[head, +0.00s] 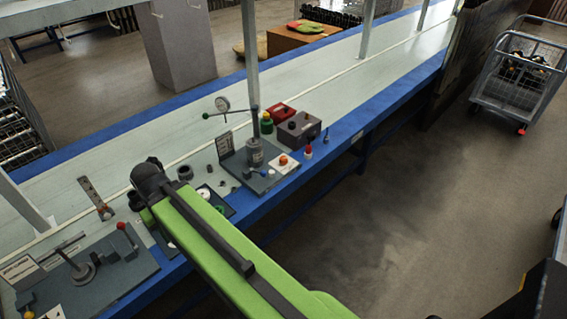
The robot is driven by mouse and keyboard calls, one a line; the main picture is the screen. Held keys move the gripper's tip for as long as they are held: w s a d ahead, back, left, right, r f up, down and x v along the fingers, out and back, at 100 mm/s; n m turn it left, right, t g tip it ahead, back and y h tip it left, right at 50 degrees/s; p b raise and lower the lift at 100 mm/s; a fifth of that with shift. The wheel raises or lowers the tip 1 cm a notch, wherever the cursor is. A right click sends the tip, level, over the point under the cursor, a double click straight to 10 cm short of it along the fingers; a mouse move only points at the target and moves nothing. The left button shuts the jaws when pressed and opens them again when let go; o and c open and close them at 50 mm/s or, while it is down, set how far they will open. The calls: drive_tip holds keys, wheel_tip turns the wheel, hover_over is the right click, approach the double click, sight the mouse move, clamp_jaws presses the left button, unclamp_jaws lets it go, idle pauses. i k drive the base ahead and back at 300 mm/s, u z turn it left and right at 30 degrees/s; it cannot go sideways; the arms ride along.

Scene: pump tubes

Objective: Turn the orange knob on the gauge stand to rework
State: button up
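The orange knob (283,159) sits on a small white plate (291,166) at the right part of the gauge stand's dark base (236,168). Which way the knob points is too small to tell. A grey cylinder (254,152) stands on the base, and a round dial gauge (222,104) is held above it on a post. My green arm (215,235) reaches in from the lower right, and its black joint (150,178) is left of the stand. My gripper does not show; the arm appears to hide it. The knob is clear of my arm in this view.
A grey box (299,130), a red box (282,113), a green bottle (267,124) and a red-topped piece (308,151) stand behind and right of the stand. A fixture with a red-knobbed lever (122,226) is at lower left. A grey upright (250,50) rises behind the stand.

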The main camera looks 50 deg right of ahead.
sight(282, 158)
drive_tip(key=z, duration=0.15)
drive_tip(key=i, duration=0.95)
drive_tip(key=u, duration=0.1)
